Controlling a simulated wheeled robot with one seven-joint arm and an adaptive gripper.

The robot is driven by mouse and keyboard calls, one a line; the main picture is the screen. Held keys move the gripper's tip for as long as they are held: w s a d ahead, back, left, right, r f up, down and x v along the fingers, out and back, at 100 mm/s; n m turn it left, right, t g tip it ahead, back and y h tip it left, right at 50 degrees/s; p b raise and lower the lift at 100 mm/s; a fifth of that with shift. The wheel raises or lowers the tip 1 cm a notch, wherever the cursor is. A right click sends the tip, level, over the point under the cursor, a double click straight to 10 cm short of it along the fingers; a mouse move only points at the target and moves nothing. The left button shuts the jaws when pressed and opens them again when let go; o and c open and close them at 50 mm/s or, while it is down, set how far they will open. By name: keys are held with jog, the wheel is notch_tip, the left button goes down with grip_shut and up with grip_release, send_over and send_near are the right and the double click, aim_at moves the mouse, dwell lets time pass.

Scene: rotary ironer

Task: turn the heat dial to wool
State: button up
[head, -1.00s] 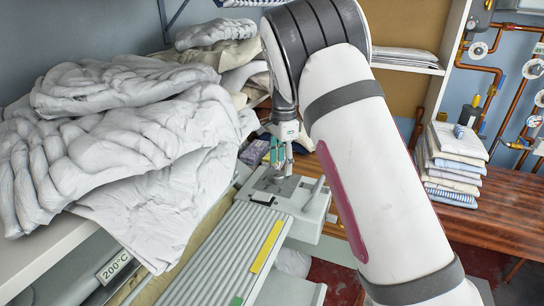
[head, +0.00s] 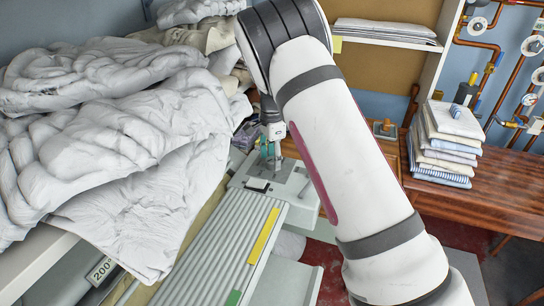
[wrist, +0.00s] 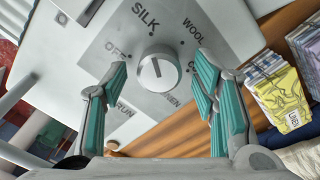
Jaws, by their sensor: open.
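The heat dial (wrist: 156,72) is a round white knob on a light grey panel (wrist: 90,55) in the wrist view. Its short dark pointer line aims up the picture, roughly towards the SILK mark (wrist: 146,14). The WOOL mark (wrist: 193,31) is up and to the right of the knob. My gripper (wrist: 161,68) is open, with one teal-padded finger on each side of the dial and visible gaps between. Whether the fingertips reach knob depth is unclear. In the head view my gripper (head: 271,152) is over the machine's end panel (head: 296,182), and the dial cannot be made out.
A large crumpled white sheet (head: 140,150) is heaped left of the panel. The ribbed ironer surface (head: 215,250) runs towards the front. Folded linen (head: 440,150) stands on a wooden table (head: 500,200) at right. Small packets (wrist: 280,100) show beside the panel in the wrist view.

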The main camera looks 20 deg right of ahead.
jog(key=c, duration=1.2)
jog(key=shift+o, duration=0.2)
jog(key=shift+n, duration=0.3)
jog(key=n+b, duration=0.1)
jog(key=n, duration=0.2)
jog(key=shift+n+b, duration=0.3)
jog(key=shift+b, duration=0.1)
jog(key=n+b, duration=0.1)
jog(key=n, duration=0.4)
jog(key=shift+n+b, duration=0.3)
jog(key=n+b, duration=0.1)
jog(key=n, duration=0.6)
jog(key=n+b, duration=0.1)
jog(key=n, duration=0.5)
jog(key=shift+n, duration=0.4)
